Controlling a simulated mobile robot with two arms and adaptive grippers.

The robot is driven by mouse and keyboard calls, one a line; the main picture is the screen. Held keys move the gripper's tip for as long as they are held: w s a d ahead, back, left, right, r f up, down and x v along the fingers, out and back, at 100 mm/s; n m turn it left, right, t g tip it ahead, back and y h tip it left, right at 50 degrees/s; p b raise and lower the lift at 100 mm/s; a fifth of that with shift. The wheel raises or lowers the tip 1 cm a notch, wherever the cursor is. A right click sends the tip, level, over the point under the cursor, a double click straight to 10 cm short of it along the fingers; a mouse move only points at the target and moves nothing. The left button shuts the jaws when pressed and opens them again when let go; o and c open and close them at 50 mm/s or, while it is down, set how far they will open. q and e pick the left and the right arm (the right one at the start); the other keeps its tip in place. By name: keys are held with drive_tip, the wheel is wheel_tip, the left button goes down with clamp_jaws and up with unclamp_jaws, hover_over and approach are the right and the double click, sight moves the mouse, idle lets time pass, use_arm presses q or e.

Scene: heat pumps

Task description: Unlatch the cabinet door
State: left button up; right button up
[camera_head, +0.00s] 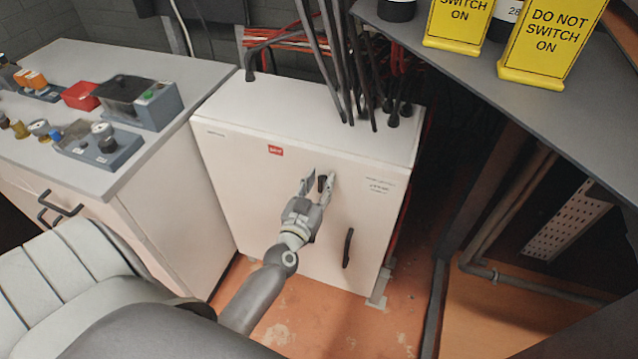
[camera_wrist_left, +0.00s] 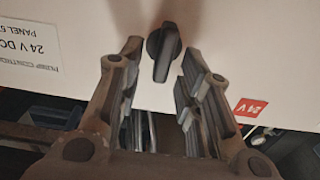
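The white cabinet (camera_head: 240,165) stands on the floor with its door facing me. A small black latch knob (camera_head: 322,183) sits on the upper part of the door. My left gripper (camera_head: 320,179) is open at the door, with one finger on each side of the knob. In the left wrist view the knob (camera_wrist_left: 163,50) lies between the open fingertips (camera_wrist_left: 160,56), with visible gaps on both sides, so it is not gripped. The black door handle (camera_head: 347,248) is below and to the right of the knob. The door appears closed. My right gripper is not in view.
Black cables (camera_head: 345,70) enter the cabinet's top. A white counter (camera_head: 130,165) with control boxes (camera_head: 140,100) stands to the left. A grey table (camera_head: 480,85) with yellow warning signs (camera_head: 550,40) is at the right. Orange floor (camera_head: 310,318) is open in front of the cabinet.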

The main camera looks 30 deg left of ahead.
use_arm(q)
clamp_jaws()
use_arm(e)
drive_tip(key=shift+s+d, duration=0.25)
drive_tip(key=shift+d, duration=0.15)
use_arm(q)
drive_tip(key=n, duration=0.3)
drive_tip(key=a+n, duration=0.1)
drive_tip(key=n, duration=0.3)
drive_tip(key=shift+s+f, duration=0.1)
drive_tip(key=shift+f, duration=0.1)
drive_tip(key=n, duration=0.5)
drive_tip(key=shift+s+a+f+n, duration=0.1)
drive_tip(key=shift+a+f+n, duration=0.2)
drive_tip(key=shift+f, duration=0.05)
drive_tip(key=n+b, duration=0.1)
drive_tip(key=n, duration=0.4)
drive_tip(key=shift+a+f+b, duration=0.1)
drive_tip(key=shift+f+b, duration=0.3)
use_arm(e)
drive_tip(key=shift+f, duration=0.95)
use_arm(q)
drive_tip(key=shift+n, duration=0.3)
unclamp_jaws()
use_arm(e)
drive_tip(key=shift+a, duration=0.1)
